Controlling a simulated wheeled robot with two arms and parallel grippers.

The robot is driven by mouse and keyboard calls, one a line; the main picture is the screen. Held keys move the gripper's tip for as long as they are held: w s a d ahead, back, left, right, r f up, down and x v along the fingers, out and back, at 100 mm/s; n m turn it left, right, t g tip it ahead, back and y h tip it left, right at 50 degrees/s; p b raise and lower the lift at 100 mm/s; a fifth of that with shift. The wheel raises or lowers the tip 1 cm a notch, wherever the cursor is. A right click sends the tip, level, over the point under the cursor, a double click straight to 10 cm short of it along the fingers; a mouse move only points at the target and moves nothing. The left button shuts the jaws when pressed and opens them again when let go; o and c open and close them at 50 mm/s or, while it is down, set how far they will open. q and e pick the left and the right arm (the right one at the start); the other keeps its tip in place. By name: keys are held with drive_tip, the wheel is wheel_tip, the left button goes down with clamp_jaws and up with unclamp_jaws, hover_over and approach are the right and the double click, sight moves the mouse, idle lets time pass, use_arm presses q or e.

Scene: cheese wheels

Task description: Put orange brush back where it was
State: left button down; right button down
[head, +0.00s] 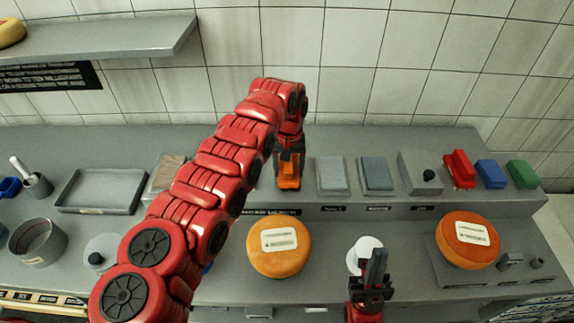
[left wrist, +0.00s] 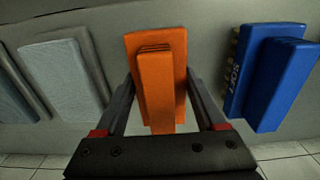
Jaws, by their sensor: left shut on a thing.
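The orange brush (head: 289,178) is upright on the back raised shelf, or just above it; I cannot tell if it touches. My left gripper (head: 289,160) reaches down over it from above. In the left wrist view the orange brush (left wrist: 160,75) sits between the two fingers of the left gripper (left wrist: 158,105), which are shut on it. A blue brush (left wrist: 270,80) marked SOFT lies to its right there; my left arm hides it in the head view. My right gripper (head: 374,268) is low at the front, by a white round piece (head: 364,252); its jaw opening is unclear.
Two grey pads (head: 332,175) (head: 377,174) stand right of the brush, then a grey box with a black knob (head: 420,172) and red, blue and green blocks (head: 490,173). Orange cheese wheels (head: 278,262) (head: 467,255) lie on the lower counter. A tray (head: 102,190) is left.

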use_arm(q)
drive_tip(key=shift+w, duration=0.2)
drive_tip(key=shift+c, duration=2.1)
unclamp_jaws()
drive_tip(key=shift+f, duration=0.15)
drive_tip(key=o, duration=0.4)
drive_tip(key=shift+s+d, duration=0.1)
drive_tip(key=shift+d, duration=0.1)
drive_tip(key=shift+a, duration=0.1)
drive_tip(key=shift+r, duration=0.2)
drive_tip(key=shift+r, duration=0.15)
wheel_tip(320, 180, up, 11)
drive_tip(key=shift+r+p, duration=0.1)
drive_tip(key=shift+p, duration=1.05)
drive_tip(key=shift+r, duration=0.3)
drive_tip(key=shift+f, duration=0.1)
